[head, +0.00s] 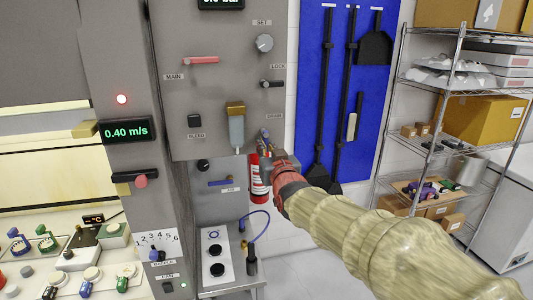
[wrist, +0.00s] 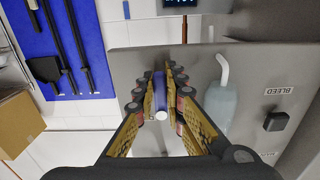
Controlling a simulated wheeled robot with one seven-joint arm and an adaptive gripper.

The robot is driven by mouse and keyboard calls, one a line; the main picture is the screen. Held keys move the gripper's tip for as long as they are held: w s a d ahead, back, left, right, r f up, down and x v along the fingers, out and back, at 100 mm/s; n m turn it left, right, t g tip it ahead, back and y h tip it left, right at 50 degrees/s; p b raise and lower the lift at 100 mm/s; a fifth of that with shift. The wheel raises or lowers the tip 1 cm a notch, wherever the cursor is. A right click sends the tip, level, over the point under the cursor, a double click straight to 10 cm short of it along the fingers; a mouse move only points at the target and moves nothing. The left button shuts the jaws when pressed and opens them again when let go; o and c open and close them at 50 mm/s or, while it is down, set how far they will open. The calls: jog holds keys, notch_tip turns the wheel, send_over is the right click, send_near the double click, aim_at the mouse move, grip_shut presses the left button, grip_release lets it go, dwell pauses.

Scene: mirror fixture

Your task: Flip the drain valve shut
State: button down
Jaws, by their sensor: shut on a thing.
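The drain valve's small blue lever (head: 264,133) shows at the lower right edge of the grey panel (head: 215,90), under a small label. My gripper (head: 268,146) is at this lever and hides most of the valve in the head view. In the wrist view the blue lever (wrist: 160,84) stands between the two finger pads of my gripper (wrist: 160,95), which are shut on it. Its pale round end (wrist: 162,115) points toward the camera. The valve body behind the lever is hidden.
A clear bowl (head: 236,130) hangs just left of my gripper; it also shows close to the right finger in the wrist view (wrist: 220,100). A red MAIN lever (head: 201,60) and a black BLEED button (head: 194,120) are farther left. A red extinguisher (head: 257,182) stands behind.

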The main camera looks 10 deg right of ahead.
jog(key=c, duration=1.8)
grip_release()
jog(key=shift+c, duration=0.2)
jog(key=s, duration=1.2)
